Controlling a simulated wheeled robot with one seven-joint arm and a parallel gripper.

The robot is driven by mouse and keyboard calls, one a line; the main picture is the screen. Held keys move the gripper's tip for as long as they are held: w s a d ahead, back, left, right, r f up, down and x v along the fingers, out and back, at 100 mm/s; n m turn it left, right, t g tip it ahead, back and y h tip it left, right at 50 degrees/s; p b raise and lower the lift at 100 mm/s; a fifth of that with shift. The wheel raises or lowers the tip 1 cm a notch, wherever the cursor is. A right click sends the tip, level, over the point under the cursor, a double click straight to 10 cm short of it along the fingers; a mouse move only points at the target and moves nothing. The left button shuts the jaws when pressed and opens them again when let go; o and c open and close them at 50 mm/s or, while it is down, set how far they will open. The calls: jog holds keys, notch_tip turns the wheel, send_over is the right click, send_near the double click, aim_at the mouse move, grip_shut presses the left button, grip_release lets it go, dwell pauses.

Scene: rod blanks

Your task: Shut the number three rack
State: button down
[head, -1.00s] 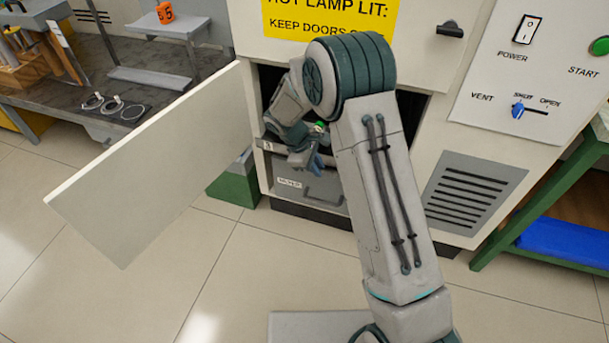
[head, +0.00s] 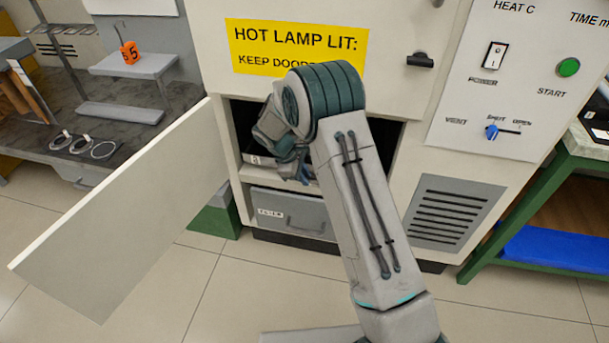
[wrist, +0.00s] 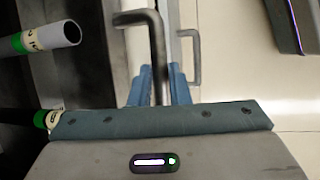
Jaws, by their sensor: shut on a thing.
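My gripper (head: 291,174) is inside the open lower compartment of the cabinet, mostly hidden behind my own arm in the head view. In the wrist view its blue fingers (wrist: 158,88) are shut around a dark bent bar handle (wrist: 155,48). The handle belongs to a pale rack front (head: 260,159) at the compartment mouth. A small label shows on the rack front, but its number cannot be read. Grey tubes with green bands (wrist: 45,40) lie to the left of the handle in the wrist view, on the dark ribbed rack.
A white cabinet door (head: 120,215) stands wide open at the left. A grey drawer (head: 290,212) sits below the compartment. A yellow sign (head: 297,48) and a control panel (head: 510,75) are above. A workbench (head: 125,140) stands left, a green-framed table (head: 540,190) right.

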jog(key=c, duration=1.4)
grip_release()
jog(key=shift+a, duration=0.1)
jog(key=shift+o, duration=0.2)
jog(key=shift+r, duration=0.1)
jog(key=p+v, duration=0.3)
jog(key=v, duration=1)
jog(key=shift+a+r, duration=0.15)
jog(key=shift+r, duration=0.1)
jog(key=shift+s, duration=0.1)
